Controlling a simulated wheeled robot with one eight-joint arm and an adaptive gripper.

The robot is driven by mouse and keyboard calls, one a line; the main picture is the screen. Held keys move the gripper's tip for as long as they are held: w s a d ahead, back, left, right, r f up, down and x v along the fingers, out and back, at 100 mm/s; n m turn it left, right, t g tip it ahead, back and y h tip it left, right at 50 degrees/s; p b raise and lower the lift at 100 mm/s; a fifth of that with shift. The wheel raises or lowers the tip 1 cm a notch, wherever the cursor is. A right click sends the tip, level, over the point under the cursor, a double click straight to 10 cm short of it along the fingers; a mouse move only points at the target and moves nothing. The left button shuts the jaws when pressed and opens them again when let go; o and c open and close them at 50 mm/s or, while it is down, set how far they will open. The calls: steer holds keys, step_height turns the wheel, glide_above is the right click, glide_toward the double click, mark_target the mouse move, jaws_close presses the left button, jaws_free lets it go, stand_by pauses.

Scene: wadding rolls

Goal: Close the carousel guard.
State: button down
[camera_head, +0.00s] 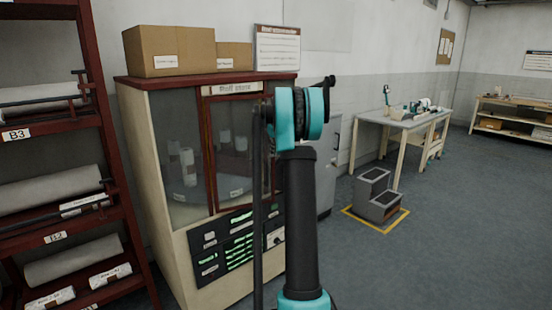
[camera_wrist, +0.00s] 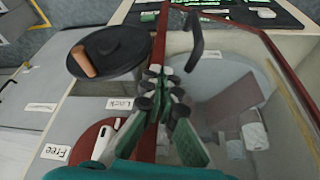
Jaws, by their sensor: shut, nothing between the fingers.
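The carousel guard (camera_head: 206,140) is a red-framed clear panel on the front of the roll cabinet (camera_head: 165,240). In the wrist view, its red frame (camera_wrist: 158,45) runs beside my gripper, with a dark bent handle (camera_wrist: 196,45) just beyond the fingertips. My gripper (camera_wrist: 162,78) is shut and empty, close to the frame; I cannot tell whether it touches. White rolls (camera_wrist: 250,135) show behind the clear panel. In the head view my arm hides the guard's right side, so I cannot tell how far it stands open.
The wrist view shows a black handwheel (camera_wrist: 120,48) with a wooden knob, and a white lever (camera_wrist: 103,142) near Lock and Free labels. A roll rack (camera_head: 110,160) stands left. A step stool (camera_head: 375,198) and a table (camera_head: 405,122) stand right. Floor between is clear.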

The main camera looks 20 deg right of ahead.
steer(key=shift+w+a+n+y, duration=0.1)
steer(key=shift+w+n+y, duration=0.3)
steer(key=shift+w, duration=1)
steer(key=shift+w+n+y, duration=0.1)
steer(key=shift+w+n, duration=0.6)
steer(key=shift+w, duration=0.7)
